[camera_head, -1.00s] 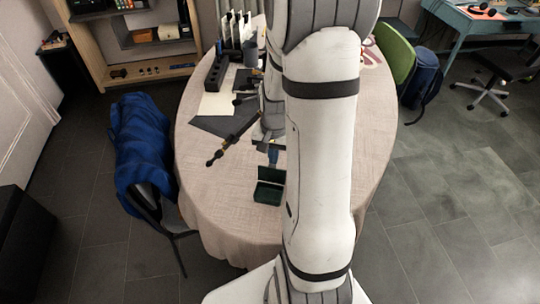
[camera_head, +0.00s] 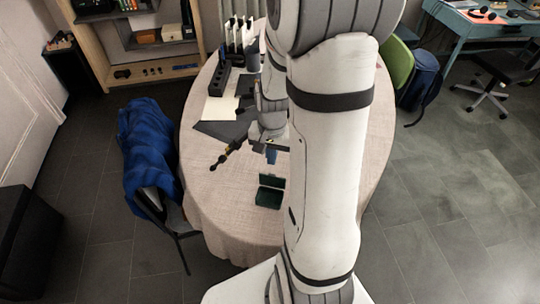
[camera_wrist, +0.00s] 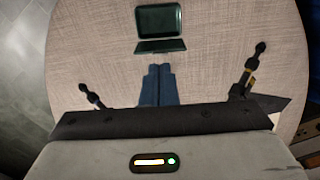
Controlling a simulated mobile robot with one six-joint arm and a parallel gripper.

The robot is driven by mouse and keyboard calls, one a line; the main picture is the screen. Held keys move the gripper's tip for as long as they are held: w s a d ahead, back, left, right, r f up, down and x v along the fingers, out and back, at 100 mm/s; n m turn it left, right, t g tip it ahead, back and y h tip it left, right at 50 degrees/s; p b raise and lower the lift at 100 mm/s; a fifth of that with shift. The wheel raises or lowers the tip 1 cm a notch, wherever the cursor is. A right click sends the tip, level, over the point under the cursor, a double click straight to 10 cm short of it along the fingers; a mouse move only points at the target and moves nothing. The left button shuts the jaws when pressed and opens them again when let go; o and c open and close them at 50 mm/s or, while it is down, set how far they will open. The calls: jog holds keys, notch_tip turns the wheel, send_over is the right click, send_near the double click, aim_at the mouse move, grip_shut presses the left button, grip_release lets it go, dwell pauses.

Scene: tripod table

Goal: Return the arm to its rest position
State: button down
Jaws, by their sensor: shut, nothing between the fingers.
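My gripper (camera_head: 271,156) is over the oval table, beside my large white arm link. Its two blue fingers (camera_wrist: 158,85) are together in the wrist view, with nothing between them. A small dark green open box (camera_head: 270,191) stands on the table in front of the gripper. It also shows in the wrist view (camera_wrist: 160,24), beyond the fingertips and apart from them. Black tripod-like legs with knobbed ends (camera_head: 228,153) stick out left of the gripper. In the wrist view dark knobbed rods show left (camera_wrist: 91,96) and right (camera_wrist: 248,70) of the fingers. My arm hides much of the table.
The cloth-covered table (camera_head: 215,205) holds a dark mat (camera_head: 222,130) and a black rack (camera_head: 217,75). A chair with a blue jacket (camera_head: 148,150) stands at its left. A green chair (camera_head: 400,62) and blue backpack (camera_head: 420,80) are at the right.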

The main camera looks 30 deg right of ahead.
jog(key=s+a+r+n+t, duration=0.1)
jog(key=s+a+r+n, duration=0.1)
jog(key=r, duration=0.4)
jog(key=s+a+r+n+t+p, duration=0.1)
jog(key=s+a+r+n, duration=0.2)
jog(key=r, duration=0.4)
jog(key=s+a+r+n+t, duration=0.1)
jog(key=s+a+r+n, duration=0.2)
jog(key=s+a+r, duration=0.1)
notch_tip(320, 180, up, 2)
jog(key=shift+s+a+r, duration=0.25)
jog(key=shift+s+a, duration=0.15)
jog(key=shift+s, duration=0.2)
